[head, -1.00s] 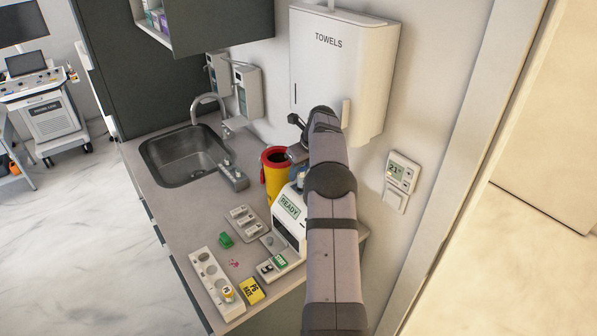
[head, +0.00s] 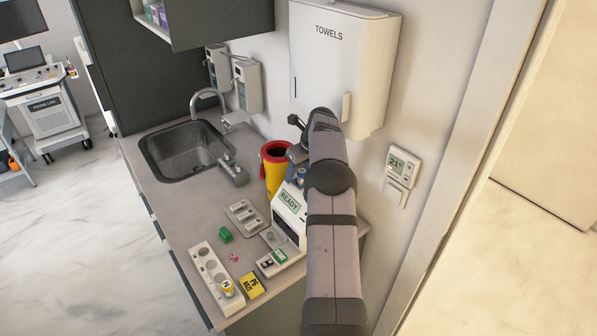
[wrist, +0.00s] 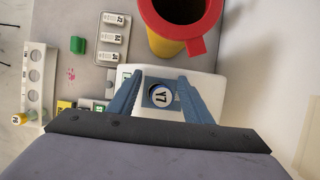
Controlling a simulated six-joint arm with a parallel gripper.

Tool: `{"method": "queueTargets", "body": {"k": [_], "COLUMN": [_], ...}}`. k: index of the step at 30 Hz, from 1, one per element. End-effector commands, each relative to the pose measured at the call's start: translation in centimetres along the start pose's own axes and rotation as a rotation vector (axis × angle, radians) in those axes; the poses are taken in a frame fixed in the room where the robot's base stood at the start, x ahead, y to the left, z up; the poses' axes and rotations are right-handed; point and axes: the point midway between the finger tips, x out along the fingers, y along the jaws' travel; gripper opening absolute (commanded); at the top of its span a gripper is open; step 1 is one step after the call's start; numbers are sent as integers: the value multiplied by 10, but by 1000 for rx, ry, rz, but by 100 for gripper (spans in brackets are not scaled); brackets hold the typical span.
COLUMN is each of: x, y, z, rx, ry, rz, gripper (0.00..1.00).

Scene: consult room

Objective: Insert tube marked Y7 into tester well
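The tube marked Y7 (wrist: 161,97) shows cap-on in the wrist view, a white disc with a dark blue rim. It is upright within a square opening on top of the white tester (wrist: 219,90); how deep it sits cannot be told. My gripper (wrist: 161,84) has its two blue fingers either side of the cap, with visible gaps, so it looks open. In the head view, the tester (head: 286,222) shows READY on its screen, and my arm hides part of it. A bit of blue shows beside my arm above the tester.
A yellow sharps bin with red rim (head: 275,170) stands close behind the tester. A white rack (head: 204,264) with a yellow-capped tube, a yellow box (head: 251,286), a green block (head: 225,235) and a labelled grey tray (head: 236,207) lie left. The towel dispenser (head: 345,70) hangs behind.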

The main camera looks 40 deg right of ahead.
Motion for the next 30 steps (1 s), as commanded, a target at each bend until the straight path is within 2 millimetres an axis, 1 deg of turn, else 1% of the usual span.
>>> {"method": "queueTargets", "body": {"k": [5, 8, 13, 21, 25, 30], "x": [-1, -6, -23, -60, -70, -74], "y": [0, -1, -1, -1, 0, 0], "z": [0, 0, -1, -1, 0, -1], "rx": [0, -1, 0, 1, 0, 1], "ry": [0, -2, -2, -2, -1, 0], "rz": [-1, -2, -3, -2, -2, 0], "gripper": [45, 45, 45, 45, 45, 45]}}
